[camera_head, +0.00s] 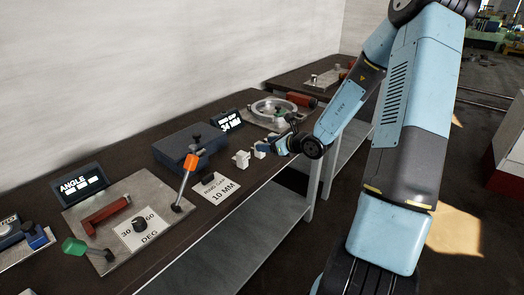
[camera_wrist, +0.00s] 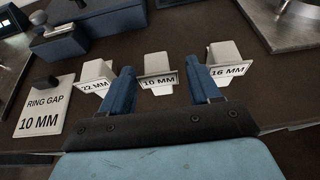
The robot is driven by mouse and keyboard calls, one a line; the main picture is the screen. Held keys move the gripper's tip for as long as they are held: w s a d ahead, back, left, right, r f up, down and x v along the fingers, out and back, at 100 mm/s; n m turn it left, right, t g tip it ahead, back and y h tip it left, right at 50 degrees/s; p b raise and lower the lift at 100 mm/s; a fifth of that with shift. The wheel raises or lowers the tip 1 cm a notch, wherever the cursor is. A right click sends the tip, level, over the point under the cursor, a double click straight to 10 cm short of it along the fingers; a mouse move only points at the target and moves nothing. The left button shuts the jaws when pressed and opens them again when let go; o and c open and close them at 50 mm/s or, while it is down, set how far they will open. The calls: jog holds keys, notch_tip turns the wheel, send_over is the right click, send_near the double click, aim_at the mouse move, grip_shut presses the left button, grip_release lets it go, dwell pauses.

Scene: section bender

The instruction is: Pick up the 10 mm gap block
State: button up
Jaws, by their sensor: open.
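The 10 mm gap block (camera_wrist: 157,62) is a small pale block with a "10 MM" label on its front, standing on the dark bench. In the wrist view it is between and slightly beyond the fingertips of my gripper (camera_wrist: 160,70), which is open and empty. The 22 mm block (camera_wrist: 96,72) stands to its left, behind the left finger. The 16 mm block (camera_wrist: 224,55) stands to its right, behind the right finger. In the head view my gripper (camera_head: 281,145) is low at the bench's front edge, beside small white blocks whose labels are unreadable.
A "RING GAP 10 MM" plate (camera_wrist: 45,105) with a dark knob lies left of the blocks. A blue box (camera_head: 188,145) and an orange-handled lever (camera_head: 190,163) stand farther left.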

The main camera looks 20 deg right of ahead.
aim_at(259, 154)
jog(key=shift+x, duration=3.05)
jog(key=shift+s+a+f, duration=0.15)
jog(key=shift+c, duration=0.3)
jog(key=c, duration=1)
